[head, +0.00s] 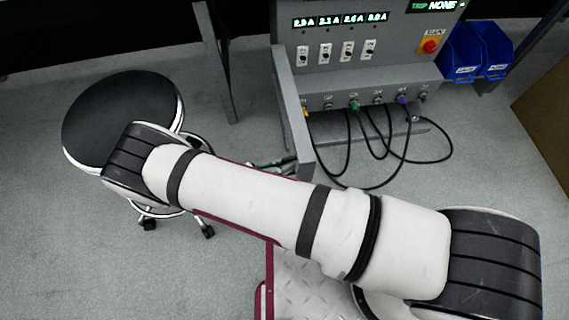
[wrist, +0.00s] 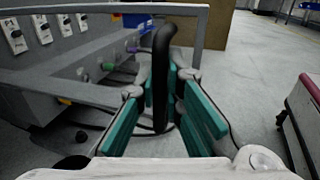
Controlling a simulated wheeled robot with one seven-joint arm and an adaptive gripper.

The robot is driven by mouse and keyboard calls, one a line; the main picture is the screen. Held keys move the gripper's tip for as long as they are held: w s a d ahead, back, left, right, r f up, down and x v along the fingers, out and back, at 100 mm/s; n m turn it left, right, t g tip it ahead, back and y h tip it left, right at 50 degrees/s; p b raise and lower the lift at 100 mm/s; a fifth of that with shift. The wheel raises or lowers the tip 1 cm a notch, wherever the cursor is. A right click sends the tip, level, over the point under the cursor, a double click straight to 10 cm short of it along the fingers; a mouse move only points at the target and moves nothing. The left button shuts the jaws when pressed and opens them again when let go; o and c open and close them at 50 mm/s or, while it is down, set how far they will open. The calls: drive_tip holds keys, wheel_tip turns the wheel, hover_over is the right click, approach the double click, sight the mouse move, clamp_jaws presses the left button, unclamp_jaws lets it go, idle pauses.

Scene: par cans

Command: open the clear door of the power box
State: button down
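The grey power box (head: 350,83) stands at the top of the head view, with lit number displays and white switches. Its clear door has a grey frame (head: 281,75), seen nearly edge-on, jutting out from the box's left side; the door stands open. In the wrist view the door frame (wrist: 60,88) crosses the left half, with switches seen through the pane. In the head view my gripper (head: 272,165) is partly hidden behind my arm.
A black round stool (head: 120,110) stands at the left, close to my arm. Cables (head: 350,150) hang from the box's lower sockets. Blue bins (head: 465,55) and a red button (head: 430,46) are at the right. Grey floor (head: 480,170) is clear below them.

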drive_tip(key=c, duration=2)
unclamp_jaws()
drive_tip(key=shift+s, duration=0.2)
drive_tip(key=shift+o, duration=0.2)
drive_tip(key=v, duration=1.2)
drive_tip(key=shift+s+f, duration=0.1)
